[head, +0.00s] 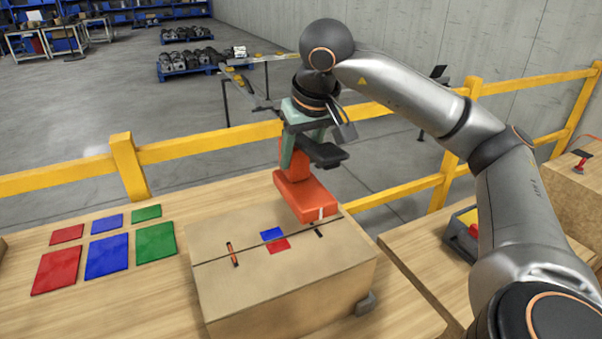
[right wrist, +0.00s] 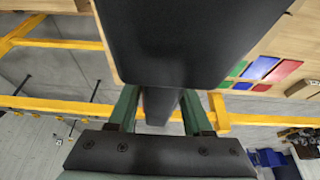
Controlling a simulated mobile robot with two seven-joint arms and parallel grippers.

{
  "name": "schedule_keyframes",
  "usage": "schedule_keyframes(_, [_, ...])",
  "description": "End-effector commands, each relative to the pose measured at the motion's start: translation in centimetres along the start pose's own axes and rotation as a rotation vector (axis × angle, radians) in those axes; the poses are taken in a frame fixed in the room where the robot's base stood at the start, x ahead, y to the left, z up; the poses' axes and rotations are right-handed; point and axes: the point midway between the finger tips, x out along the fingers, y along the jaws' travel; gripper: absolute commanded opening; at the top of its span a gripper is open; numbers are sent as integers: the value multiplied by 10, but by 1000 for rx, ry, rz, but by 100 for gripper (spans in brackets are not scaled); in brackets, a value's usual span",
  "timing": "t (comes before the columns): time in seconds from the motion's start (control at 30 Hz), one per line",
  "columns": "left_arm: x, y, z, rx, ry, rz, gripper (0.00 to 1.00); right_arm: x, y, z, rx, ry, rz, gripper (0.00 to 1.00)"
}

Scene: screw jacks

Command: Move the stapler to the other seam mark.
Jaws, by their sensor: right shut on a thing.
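The orange-red stapler (head: 306,195) is at the far right edge of the cardboard box (head: 290,296) in the head view. My right gripper (head: 294,158) is shut on the stapler's upper part, from above. I cannot tell whether the stapler's base touches the box. A dark seam line crosses the box top. An orange and dark seam mark (head: 233,254) lies on it at the left, and a dark mark (head: 318,230) at the right, just in front of the stapler. In the right wrist view the green fingers (right wrist: 157,112) flank a dark slab. My left gripper is not in view.
Blue (head: 271,233) and red (head: 279,246) patches lie between the marks. Red, blue and green sheets (head: 108,256) lie on the wooden table to the left. A yellow rail (head: 200,147) runs behind. Another wooden surface with a yellow and grey item (head: 462,232) is at right.

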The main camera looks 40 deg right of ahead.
Motion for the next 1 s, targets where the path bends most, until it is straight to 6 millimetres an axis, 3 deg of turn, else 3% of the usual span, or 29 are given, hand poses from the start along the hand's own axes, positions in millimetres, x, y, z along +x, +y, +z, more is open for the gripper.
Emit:
schedule_keyframes(0.3, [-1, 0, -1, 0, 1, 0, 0, 23, 10, -6, 3, 5, -1, 0])
schedule_keyframes(0.5, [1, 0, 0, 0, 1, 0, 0, 45, 9, 4, 2, 7, -2, 0])
schedule_keyframes(0.97, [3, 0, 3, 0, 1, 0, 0, 52, 8, 7, 3, 8, -4, 0])
schedule_keyframes(1.0, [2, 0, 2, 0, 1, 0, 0, 52, 9, 8, 1, 1, -1, 54])
